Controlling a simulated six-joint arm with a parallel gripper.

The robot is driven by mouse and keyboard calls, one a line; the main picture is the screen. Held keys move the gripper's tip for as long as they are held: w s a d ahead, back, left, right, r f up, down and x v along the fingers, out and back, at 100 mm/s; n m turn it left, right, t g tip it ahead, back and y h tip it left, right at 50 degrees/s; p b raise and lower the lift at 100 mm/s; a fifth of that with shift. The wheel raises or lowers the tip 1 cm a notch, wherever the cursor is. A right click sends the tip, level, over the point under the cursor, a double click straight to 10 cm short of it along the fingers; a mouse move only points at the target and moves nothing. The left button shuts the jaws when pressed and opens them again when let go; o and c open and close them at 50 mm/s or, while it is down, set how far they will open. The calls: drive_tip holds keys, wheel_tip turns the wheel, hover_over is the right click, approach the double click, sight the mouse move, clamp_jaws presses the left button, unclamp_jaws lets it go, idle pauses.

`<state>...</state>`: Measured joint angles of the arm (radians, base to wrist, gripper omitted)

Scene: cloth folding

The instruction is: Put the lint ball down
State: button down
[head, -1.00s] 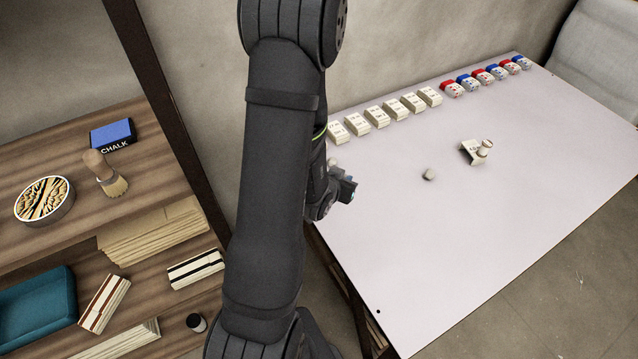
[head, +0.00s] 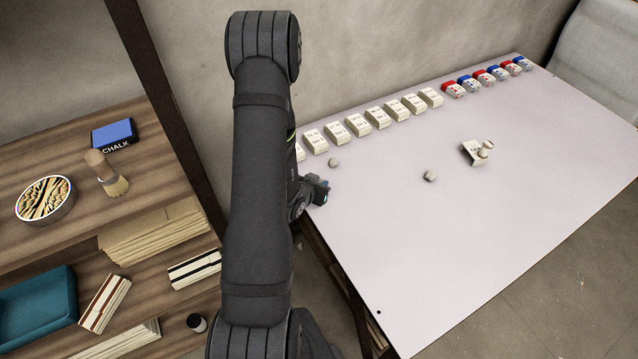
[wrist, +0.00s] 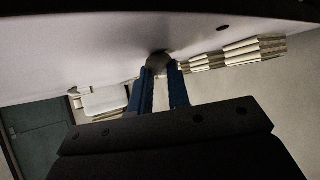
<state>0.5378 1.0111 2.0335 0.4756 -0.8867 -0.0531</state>
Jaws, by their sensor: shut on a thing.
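My gripper (head: 320,190) is at the left edge of the white table in the head view. In the wrist view, its two blue fingers (wrist: 160,82) are shut on a small dark grey lint ball (wrist: 159,62) at their tips. The held ball cannot be made out in the head view. Two other small grey balls lie on the table, one near the left edge (head: 333,162) and one nearer the middle (head: 430,176).
The white table (head: 450,240) has a row of cream blocks (head: 358,125) and red and blue pieces (head: 486,78) along its back edge. A small card with a spool (head: 477,151) sits right of the middle. The front of the table is clear. A wooden shelf (head: 60,130) stands at left.

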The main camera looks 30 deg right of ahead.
drive_tip(key=c, duration=1.4)
unclamp_jaws()
drive_tip(key=shift+o, duration=0.2)
drive_tip(key=shift+f, duration=0.25)
drive_tip(key=v, duration=0.6)
drive_tip(key=shift+a+r, duration=0.15)
drive_tip(key=shift+o, duration=1.3)
drive_tip(key=shift+s+a+r, duration=0.3)
drive_tip(key=shift+s+a, duration=0.05)
